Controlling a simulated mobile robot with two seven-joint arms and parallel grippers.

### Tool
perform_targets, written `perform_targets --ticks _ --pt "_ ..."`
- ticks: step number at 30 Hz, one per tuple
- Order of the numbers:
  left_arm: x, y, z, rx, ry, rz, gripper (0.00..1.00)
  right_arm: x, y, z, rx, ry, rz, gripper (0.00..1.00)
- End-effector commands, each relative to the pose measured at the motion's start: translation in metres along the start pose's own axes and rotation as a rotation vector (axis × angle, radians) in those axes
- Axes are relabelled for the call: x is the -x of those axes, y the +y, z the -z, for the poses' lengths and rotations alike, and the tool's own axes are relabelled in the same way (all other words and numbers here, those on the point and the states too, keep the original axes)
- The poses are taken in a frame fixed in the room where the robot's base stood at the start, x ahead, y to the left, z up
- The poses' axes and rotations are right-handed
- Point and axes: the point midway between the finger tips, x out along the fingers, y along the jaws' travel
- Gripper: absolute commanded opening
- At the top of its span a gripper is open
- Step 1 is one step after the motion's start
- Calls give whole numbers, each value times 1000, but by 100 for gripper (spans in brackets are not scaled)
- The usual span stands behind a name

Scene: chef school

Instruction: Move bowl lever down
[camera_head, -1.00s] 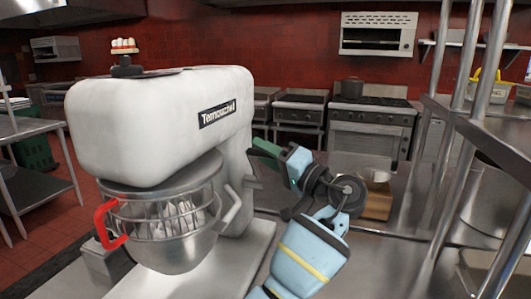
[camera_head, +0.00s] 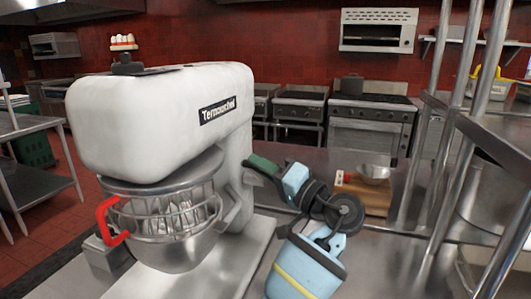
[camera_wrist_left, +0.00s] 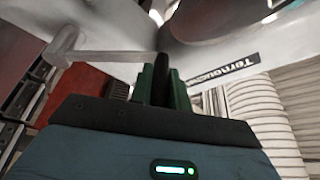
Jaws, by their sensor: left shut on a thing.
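A white stand mixer (camera_head: 165,110) stands left of centre in the head view. Its steel bowl (camera_head: 175,250) hangs under the mixer head behind a wire guard (camera_head: 170,210) with a red handle (camera_head: 108,222). My left gripper (camera_head: 258,165) is at the right side of the mixer column. In the left wrist view its green fingers (camera_wrist_left: 162,88) are shut around the dark bowl lever (camera_wrist_left: 161,70). In the head view the fingers largely hide the lever's grip. My right gripper is not in view.
Right of my arm, a wooden board (camera_head: 365,198) carries a small metal bowl (camera_head: 374,174). A steel rack with upright posts (camera_head: 445,130) stands close on the right. Stoves (camera_head: 370,120) line the red back wall.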

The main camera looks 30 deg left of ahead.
Motion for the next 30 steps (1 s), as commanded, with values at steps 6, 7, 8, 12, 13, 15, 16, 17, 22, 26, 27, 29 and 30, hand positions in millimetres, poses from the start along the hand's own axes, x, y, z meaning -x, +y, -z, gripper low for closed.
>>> perform_targets --ticks 6,7,8,12,13,15,16,17,22,26,27,29,30 --pt "12 16 -29 -9 -3 -5 0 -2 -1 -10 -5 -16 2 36" --pt "12 17 -30 -9 -3 -4 0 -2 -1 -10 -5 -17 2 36" --pt "13 17 -31 -8 -3 -4 0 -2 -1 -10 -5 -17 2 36" --pt "12 16 -31 -7 -3 -4 0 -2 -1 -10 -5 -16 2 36" --pt "12 16 -31 -7 -3 -4 0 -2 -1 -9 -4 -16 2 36" --pt "12 16 -30 -7 -3 -4 0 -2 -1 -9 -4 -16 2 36" --pt "12 16 -30 -6 -3 -4 0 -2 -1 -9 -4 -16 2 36" --pt "12 16 -30 -6 -3 -4 21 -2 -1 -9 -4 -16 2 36" --pt "12 15 -30 -4 -2 -3 40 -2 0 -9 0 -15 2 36" --pt "12 15 -30 -3 -2 -2 40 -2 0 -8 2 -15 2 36" --pt "12 14 -30 -3 -2 -2 40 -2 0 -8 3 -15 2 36" --pt "12 14 -29 -3 -2 -1 40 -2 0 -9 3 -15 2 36" --pt "13 15 -29 -3 -1 -2 40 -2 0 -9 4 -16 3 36"
